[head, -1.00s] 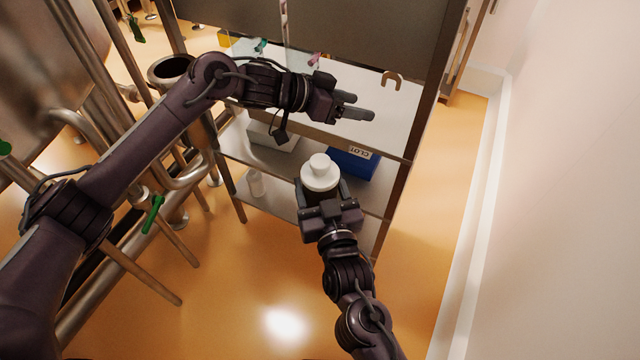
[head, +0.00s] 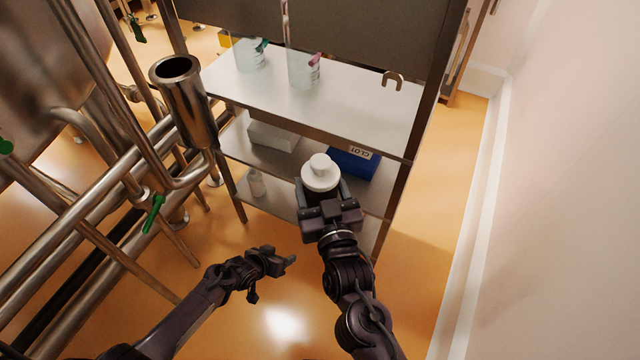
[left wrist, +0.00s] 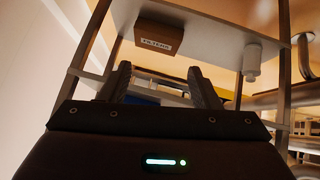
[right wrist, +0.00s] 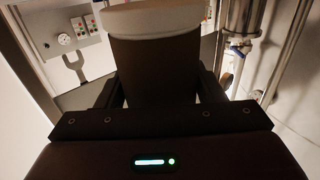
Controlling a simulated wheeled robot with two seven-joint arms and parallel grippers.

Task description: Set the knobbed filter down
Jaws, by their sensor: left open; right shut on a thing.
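The knobbed filter (head: 320,174) is white on top with a round knob and has a dark body. My right gripper (head: 327,197) is shut on it and holds it upright in front of the shelf unit. In the right wrist view the filter's dark body (right wrist: 154,70) and pale rim fill the space between the fingers. My left gripper (head: 289,260) is open and empty, low over the floor to the left of the right arm. In the left wrist view its two fingers (left wrist: 163,85) stand apart with nothing between them.
Pipes and a hopper (head: 188,100) stand left.

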